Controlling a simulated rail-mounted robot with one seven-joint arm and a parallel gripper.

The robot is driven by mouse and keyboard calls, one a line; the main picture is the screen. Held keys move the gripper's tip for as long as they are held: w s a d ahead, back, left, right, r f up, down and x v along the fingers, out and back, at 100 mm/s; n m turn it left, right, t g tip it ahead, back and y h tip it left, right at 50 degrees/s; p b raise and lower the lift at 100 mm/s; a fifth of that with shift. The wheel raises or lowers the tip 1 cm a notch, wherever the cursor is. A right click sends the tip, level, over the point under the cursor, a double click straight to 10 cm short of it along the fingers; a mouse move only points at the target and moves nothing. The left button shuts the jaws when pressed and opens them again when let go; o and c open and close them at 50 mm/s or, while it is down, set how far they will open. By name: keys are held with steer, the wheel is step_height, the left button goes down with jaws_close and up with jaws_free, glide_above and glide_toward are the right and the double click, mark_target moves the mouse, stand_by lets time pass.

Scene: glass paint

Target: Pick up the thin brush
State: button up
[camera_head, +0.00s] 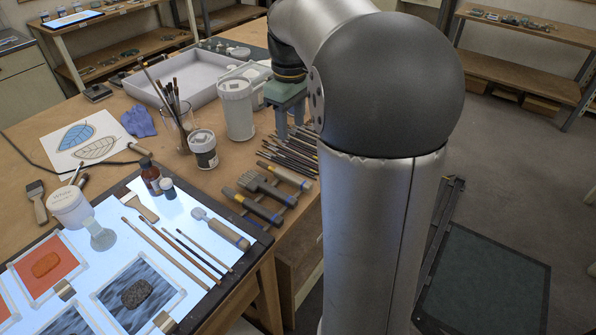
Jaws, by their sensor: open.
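Three slim brushes lie side by side on the lit panel: a longer one at left (165,253), one in the middle (191,255) and a short thin one at right (204,249). I cannot tell for sure which is the thin brush. My gripper (290,124) is open with its fingers pointing down, beyond the panel and to the right of the white lidded tub. It is well apart from these three brushes. A row of dark thin tools (290,157) lies close in front of it, and its fingertips are small in view.
The lit panel (110,195) also holds a wide flat brush, a wooden-handled tool (221,229), bottles and framed samples. A glass jar of upright brushes (176,122), a dark-labelled jar (203,149) and a white tub (236,108) stand behind. Thick-handled tools (266,188) lie right of the panel.

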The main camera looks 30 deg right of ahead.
mark_target(291, 176)
step_height(291, 176, down, 15)
steer(key=shift+a+f+p, duration=0.1)
steer(key=shift+f+p, duration=0.05)
steer(key=shift+p, duration=0.95)
jaws_close()
